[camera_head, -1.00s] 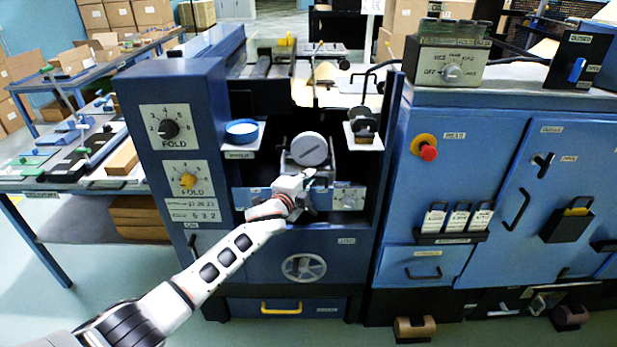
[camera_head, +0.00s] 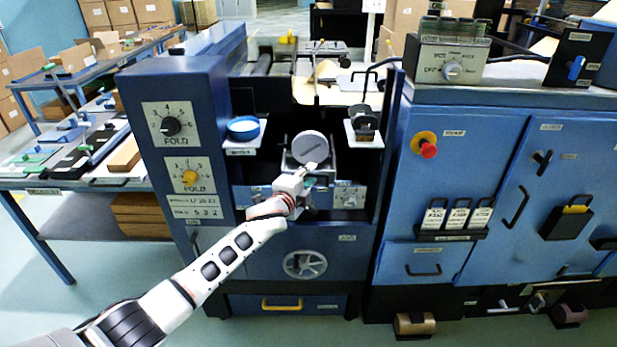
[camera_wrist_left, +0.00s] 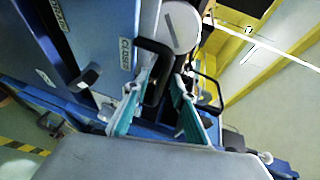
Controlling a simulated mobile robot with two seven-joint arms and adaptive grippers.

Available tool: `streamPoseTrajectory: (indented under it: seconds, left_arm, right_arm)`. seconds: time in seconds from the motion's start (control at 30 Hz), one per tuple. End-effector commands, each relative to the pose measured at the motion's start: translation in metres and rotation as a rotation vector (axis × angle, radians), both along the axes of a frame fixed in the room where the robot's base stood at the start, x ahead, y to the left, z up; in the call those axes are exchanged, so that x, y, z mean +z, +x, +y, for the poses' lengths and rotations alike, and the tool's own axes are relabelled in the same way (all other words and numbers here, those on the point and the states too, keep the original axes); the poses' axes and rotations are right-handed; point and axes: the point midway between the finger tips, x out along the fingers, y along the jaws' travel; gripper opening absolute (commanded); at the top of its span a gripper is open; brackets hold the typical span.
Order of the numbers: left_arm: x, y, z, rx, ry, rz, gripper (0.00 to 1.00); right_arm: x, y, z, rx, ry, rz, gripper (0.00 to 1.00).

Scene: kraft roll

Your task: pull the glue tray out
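A grey tray-like unit (camera_head: 328,165) sits in the dark bay of the blue machine, with a round grey disc (camera_head: 310,146) on its front; I take it as the glue tray, though no readable label confirms this. My left gripper (camera_head: 314,177) is at its front, just below the disc. In the left wrist view, my teal fingers (camera_wrist_left: 160,88) stand apart on either side of a black bar handle (camera_wrist_left: 155,82), below the round disc (camera_wrist_left: 181,27). Gaps seem to show beside the handle. The arm hides part of the tray front. My right gripper is not in view.
A blue dish (camera_head: 243,128) stands on a shelf left of the tray, and a black spool (camera_head: 362,122) on a shelf to the right. A handwheel (camera_head: 305,265) and a yellow-handled drawer (camera_head: 283,304) are below. Blue cabinets (camera_head: 465,170) close the right side.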

Motion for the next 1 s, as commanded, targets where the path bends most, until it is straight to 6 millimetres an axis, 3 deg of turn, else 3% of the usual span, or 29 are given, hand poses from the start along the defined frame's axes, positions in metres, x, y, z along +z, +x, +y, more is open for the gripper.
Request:
streamPoseTrajectory:
  seconds: [0.27, 1.0]
  left_arm:
    - [0.002, -0.013, 0.006, 0.000, 0.000, -0.001, 0.25]
    - [0.020, -0.103, 0.043, -0.001, 0.000, 0.000, 0.25]
  right_arm:
    - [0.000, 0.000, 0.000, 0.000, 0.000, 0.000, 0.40]
    - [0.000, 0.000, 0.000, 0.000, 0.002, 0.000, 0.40]
